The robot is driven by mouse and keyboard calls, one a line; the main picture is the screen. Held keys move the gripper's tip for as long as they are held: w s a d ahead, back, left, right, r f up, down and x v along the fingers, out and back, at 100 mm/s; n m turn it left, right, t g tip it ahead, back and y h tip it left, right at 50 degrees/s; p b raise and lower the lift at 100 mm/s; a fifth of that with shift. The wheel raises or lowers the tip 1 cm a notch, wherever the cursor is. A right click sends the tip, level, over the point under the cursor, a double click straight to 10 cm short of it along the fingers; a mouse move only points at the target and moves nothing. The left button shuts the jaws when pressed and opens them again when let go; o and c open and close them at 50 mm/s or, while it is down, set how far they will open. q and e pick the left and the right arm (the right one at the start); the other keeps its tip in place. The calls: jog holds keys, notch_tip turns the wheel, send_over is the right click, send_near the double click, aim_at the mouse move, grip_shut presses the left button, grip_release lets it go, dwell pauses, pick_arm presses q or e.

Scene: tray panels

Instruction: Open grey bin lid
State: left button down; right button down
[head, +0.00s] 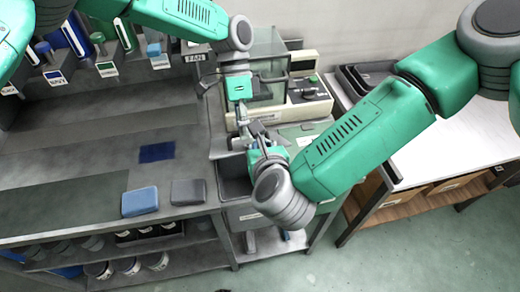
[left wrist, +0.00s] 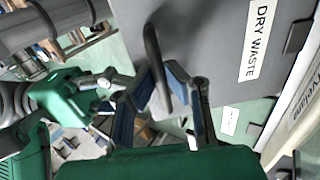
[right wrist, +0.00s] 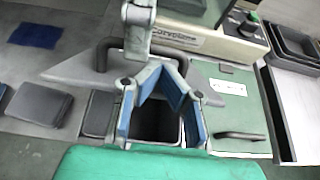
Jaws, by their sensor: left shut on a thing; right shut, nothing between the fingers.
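The grey bin lid (left wrist: 215,50), labelled DRY WASTE, fills the upper part of the left wrist view. Its dark bar handle (left wrist: 153,60) lies between the fingers of my left gripper (left wrist: 160,80), which is shut on it. In the right wrist view the lid (right wrist: 75,70) stands raised and tilted, and the dark bin opening (right wrist: 157,122) shows below it. The bin's opening also shows in the head view (head: 233,178). My right gripper (right wrist: 150,75) is shut and empty, in front of the lid and over the opening; whether it touches the lid is unclear.
A green lid (right wrist: 225,85) with a dark handle is closed just right of the grey bin. A machine (head: 305,90) stands behind. A grey block (head: 188,192) and a blue block (head: 140,201) lie on the bench to the left. Dark trays (head: 360,75) sit at the right.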

pick_arm(q)
jog(key=shift+w+f, duration=0.1)
jog(key=shift+w, duration=0.1)
pick_arm(e)
jog(key=shift+w+a+f, duration=0.15)
jog(key=shift+w+f, duration=0.1)
jog(key=shift+w, duration=0.15)
pick_arm(q)
jog(key=shift+d, duration=0.1)
pick_arm(e)
jog(key=shift+w+a+r, duration=0.15)
jog(key=shift+w+r, duration=0.4)
jog(key=shift+w, duration=0.15)
pick_arm(q)
jog(key=shift+s+d, duration=0.1)
jog(key=shift+s, duration=0.05)
pick_arm(e)
jog(key=shift+w+r, duration=0.15)
pick_arm(q)
jog(key=c, duration=1.6)
grip_release()
jog(key=shift+d, duration=0.15)
pick_arm(e)
jog(key=shift+w, duration=0.25)
jog(key=shift+s, duration=0.1)
